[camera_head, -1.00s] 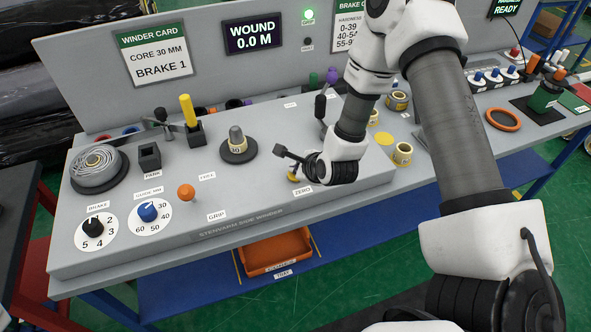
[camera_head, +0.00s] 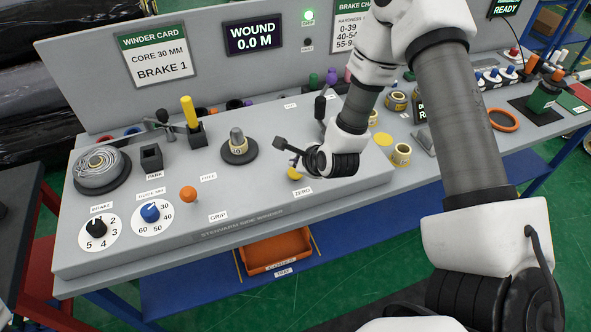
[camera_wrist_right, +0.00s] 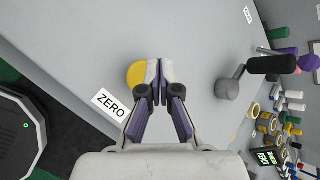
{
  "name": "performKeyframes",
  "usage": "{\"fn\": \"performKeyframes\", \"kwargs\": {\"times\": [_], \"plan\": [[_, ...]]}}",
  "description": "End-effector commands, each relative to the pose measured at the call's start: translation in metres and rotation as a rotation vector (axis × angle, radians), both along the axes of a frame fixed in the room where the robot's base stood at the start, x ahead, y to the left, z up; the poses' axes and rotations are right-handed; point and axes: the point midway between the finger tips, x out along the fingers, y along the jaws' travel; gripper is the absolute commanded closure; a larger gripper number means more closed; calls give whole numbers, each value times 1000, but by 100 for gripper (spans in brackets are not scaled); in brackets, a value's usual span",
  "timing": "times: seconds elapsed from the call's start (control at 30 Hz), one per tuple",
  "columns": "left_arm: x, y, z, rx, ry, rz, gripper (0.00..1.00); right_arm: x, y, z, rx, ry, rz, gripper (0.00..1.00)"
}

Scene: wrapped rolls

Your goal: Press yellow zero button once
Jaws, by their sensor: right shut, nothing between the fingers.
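The yellow zero button (camera_head: 294,174) sits on the grey winder panel (camera_head: 130,235), behind the label reading ZERO (camera_head: 302,192). My right gripper (camera_head: 293,162) is just above the button in the head view. In the right wrist view the button (camera_wrist_right: 134,75) shows left of the closed fingertips (camera_wrist_right: 160,68), partly hidden by them. The fingers are shut with nothing between them. A small gap seems to show between fingers and button in the head view. The display (camera_head: 252,35) reads WOUND 0.0 M. My left gripper is out of view.
An orange-topped lever (camera_head: 188,194), a core spindle (camera_head: 238,148) and two dials (camera_head: 97,228) stand on the panel to the left. A black-handled lever (camera_head: 320,108) stands behind the gripper. Yellow-wrapped rolls (camera_head: 400,154) lie to the right. The panel around the button is clear.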

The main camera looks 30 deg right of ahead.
Motion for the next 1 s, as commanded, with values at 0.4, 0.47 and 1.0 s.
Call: {"fn": "performKeyframes", "kwargs": {"times": [0.4, 0.47, 1.0], "plan": [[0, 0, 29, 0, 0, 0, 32, 0, 0, 45, 1, 0, -1, 100], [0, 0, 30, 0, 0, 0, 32, 0, 0, 47, 1, 0, -1, 100], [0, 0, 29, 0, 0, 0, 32, 0, 0, 46, 0, 0, 0, 100]]}}
